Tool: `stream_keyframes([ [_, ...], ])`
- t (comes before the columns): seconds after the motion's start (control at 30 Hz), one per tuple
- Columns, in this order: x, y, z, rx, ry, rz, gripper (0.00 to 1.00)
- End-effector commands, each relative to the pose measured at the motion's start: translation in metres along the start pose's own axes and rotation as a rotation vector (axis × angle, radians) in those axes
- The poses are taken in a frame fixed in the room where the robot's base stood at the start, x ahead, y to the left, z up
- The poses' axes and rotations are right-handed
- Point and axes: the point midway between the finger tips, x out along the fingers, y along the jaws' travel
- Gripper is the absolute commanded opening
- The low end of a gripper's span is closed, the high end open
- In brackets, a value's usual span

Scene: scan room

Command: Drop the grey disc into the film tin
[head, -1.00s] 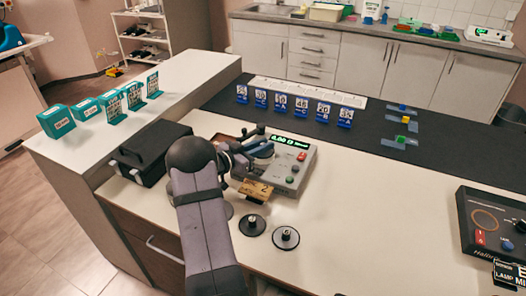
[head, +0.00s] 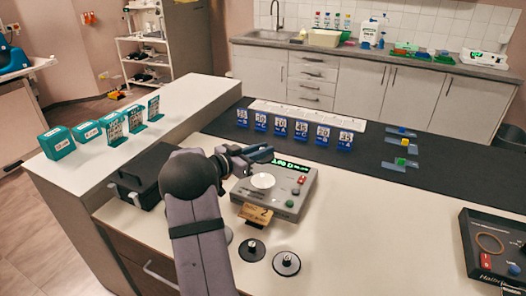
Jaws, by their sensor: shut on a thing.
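My gripper (head: 262,154) is above the back of a grey device with a lit green display, its dark fingers close together. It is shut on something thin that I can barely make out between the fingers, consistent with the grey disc. A pale round plate (head: 262,181) on the device is just below the gripper and apart from it. I cannot identify the film tin in this view. Two black round pieces with central knobs (head: 251,250) (head: 286,263) lie on the counter in front of the device.
The grey device (head: 286,205) has a tan numbered tag (head: 256,214) at its front. A black case (head: 140,178) stands left of my arm. Blue numbered cards (head: 301,131) line the dark mat (head: 360,160). A black box (head: 490,245) is at right. The front middle counter is clear.

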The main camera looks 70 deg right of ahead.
Motion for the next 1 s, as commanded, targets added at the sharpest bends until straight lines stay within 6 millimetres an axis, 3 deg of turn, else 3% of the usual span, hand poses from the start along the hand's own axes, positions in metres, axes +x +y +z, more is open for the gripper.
stream_keyframes([
  [0.27, -0.034, -0.035, 0.007, -0.014, 0.000, -0.079, 0.00],
  [0.47, -0.091, -0.083, 0.027, -0.033, -0.001, -0.201, 0.00],
  [0.7, -0.175, -0.137, 0.056, -0.056, -0.001, -0.357, 0.00],
  [1.0, -0.253, -0.159, 0.084, -0.063, 0.000, -0.416, 0.00],
])
